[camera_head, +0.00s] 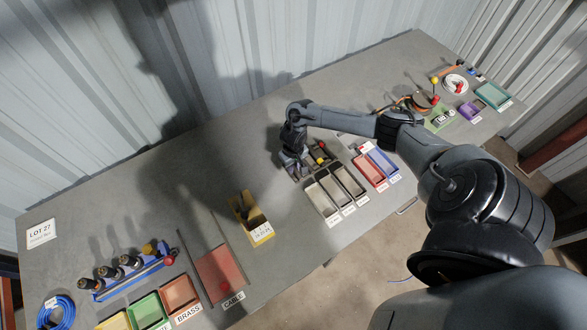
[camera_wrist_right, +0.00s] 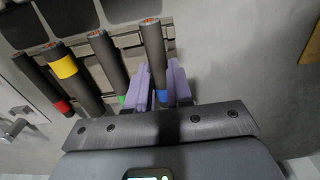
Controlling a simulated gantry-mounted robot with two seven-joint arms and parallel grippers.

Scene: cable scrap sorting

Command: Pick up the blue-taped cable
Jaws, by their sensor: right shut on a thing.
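The blue-taped cable (camera_wrist_right: 155,50) is a dark, thick piece with a copper-coloured end and a blue band, seen in the right wrist view. My right gripper (camera_wrist_right: 162,88) has its purple fingers on both sides of it, shut on it near the blue band. To its left lie similar dark cables: a green-taped one (camera_wrist_right: 107,58), a yellow-taped one (camera_wrist_right: 75,80) and a red-taped one (camera_wrist_right: 42,84). In the head view my right gripper (camera_head: 294,174) is at the left end of the cable rack (camera_head: 323,151), and the held cable is hard to make out. My left gripper is not in view.
Grey bins (camera_head: 321,203), a red bin (camera_head: 370,174) and a blue bin (camera_head: 384,161) stand just right of the gripper. A red mat (camera_head: 217,272) lies farther left. The table between the gripper and the back wall is clear.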

